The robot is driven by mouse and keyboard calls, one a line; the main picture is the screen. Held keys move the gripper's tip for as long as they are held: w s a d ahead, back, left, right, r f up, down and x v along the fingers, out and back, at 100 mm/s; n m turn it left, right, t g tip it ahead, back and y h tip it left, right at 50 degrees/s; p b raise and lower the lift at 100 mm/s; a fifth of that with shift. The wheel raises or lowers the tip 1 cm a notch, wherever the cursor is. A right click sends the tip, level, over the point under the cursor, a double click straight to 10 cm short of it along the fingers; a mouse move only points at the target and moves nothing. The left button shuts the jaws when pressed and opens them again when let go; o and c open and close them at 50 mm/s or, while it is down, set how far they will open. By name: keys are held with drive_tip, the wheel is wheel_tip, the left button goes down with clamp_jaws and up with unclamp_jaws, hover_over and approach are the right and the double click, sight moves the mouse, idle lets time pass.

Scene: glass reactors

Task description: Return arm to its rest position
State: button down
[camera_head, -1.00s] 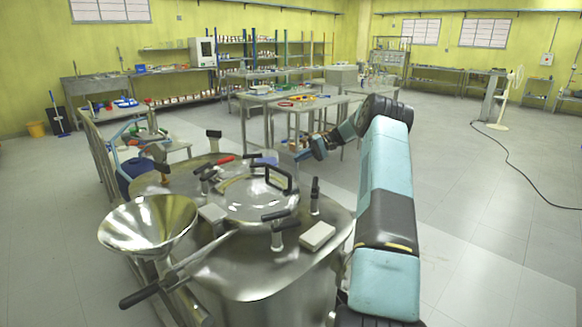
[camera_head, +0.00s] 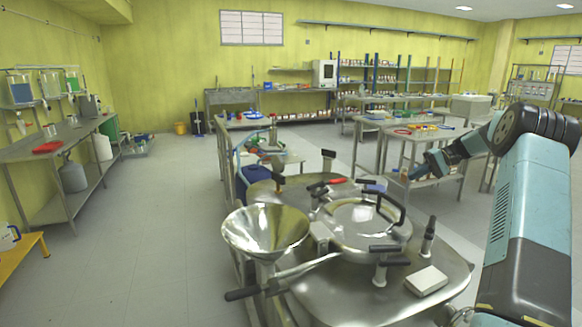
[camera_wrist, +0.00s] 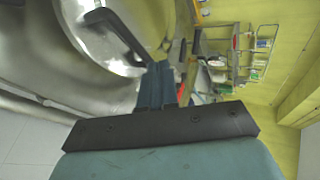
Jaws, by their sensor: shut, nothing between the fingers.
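My arm (camera_head: 520,215) reaches up from the lower right of the head view, bends at a black joint, and points left. My gripper (camera_head: 415,173) is at its end, blue, in the air above and to the right of the reactor lid in the picture. In the wrist view my gripper (camera_wrist: 160,85) shows its fingers together, with nothing held. The gripper appears apart from the lid.
A steel funnel (camera_head: 265,232) and black clamp handles stick up from the reactor. Steel tables (camera_head: 415,137) with small items stand behind the gripper. A bench (camera_head: 75,145) runs along the left wall. The floor (camera_head: 160,220) left of the reactor is clear.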

drive_tip(key=s+a+r+h, duration=0.4)
drive_tip(key=s+a+r, duration=0.4)
drive_tip(key=s+a, duration=0.2)
drive_tip(key=s+a+r+h, duration=0.4)
drive_tip(key=s+a+r, duration=0.3)
drive_tip(key=s+a, duration=0.3)
drive_tip(key=s+a+f+t+h, duration=0.1)
drive_tip(key=s+t, duration=0.1)
drive_tip(key=s, duration=1.2)
drive_tip(key=s+a+f+n+t+h, duration=0.1)
drive_tip(key=s+f+t+h, duration=0.1)
drive_tip(key=s, duration=1.3)
drive_tip(key=shift+f+n+t+h, duration=0.15)
drive_tip(key=shift+n+t+h, duration=0.15)
drive_tip(key=shift+t, duration=0.3)
drive_tip(key=c, duration=1.8)
unclamp_jaws()
drive_tip(key=shift+s+a, duration=0.1)
